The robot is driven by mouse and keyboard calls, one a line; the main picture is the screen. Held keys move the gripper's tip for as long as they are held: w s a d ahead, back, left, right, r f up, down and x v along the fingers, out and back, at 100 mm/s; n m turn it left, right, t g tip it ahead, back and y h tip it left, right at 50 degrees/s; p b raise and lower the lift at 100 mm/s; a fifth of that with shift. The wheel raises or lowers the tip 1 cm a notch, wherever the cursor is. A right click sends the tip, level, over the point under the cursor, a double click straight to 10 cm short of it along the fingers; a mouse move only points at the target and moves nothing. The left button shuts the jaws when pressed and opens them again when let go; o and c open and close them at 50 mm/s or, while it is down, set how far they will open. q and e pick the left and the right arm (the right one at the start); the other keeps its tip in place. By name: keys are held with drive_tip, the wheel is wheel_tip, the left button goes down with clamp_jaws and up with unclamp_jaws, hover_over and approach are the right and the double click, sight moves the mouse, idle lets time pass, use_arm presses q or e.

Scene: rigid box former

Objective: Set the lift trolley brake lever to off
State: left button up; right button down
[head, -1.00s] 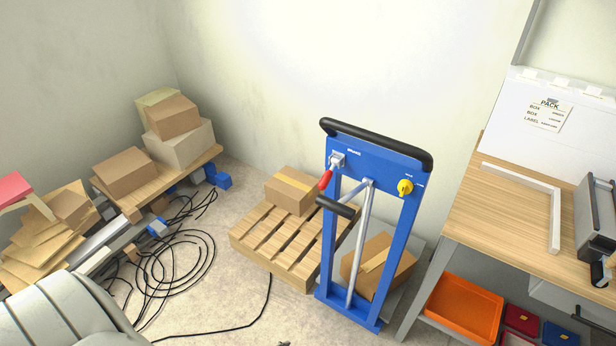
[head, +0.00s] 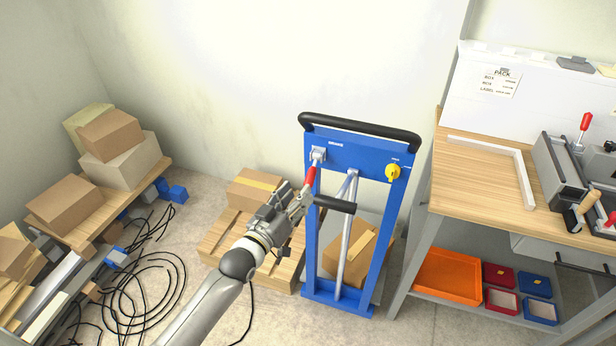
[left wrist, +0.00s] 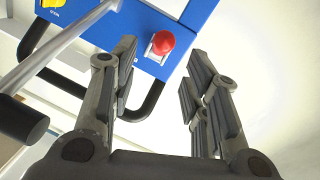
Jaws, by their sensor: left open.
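The blue lift trolley (head: 352,152) stands upright in the middle of the head view. Its brake lever (head: 310,177) has a red grip and slants down from a pale bracket at the panel's upper left, below small lettering. In the left wrist view the lever's red end (left wrist: 163,43) faces the camera beyond the fingers, against the blue panel. My left gripper (head: 303,197) is open at the lever's lower end, and in the wrist view its fingers (left wrist: 160,60) are spread with nothing between them. I cannot tell whether it touches the lever. My right gripper is not in view.
A black handlebar (head: 360,131), yellow knob (head: 393,171) and black-gripped rod (head: 335,204) are close by on the trolley. A wooden pallet (head: 218,243) with a carton stands behind my left arm. A workbench (head: 470,185) is at right; cables (head: 140,290) lie on the floor at left.

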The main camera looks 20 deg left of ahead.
sight(310, 178)
use_arm(q)
drive_tip(key=w, duration=0.2)
drive_tip(key=w+d, duration=0.1)
drive_tip(key=w, duration=0.4)
drive_tip(key=shift+w+d+f+p, duration=0.1)
drive_tip(key=shift+w+d+p, duration=0.05)
drive_tip(key=shift+w+p, duration=0.25)
clamp_jaws()
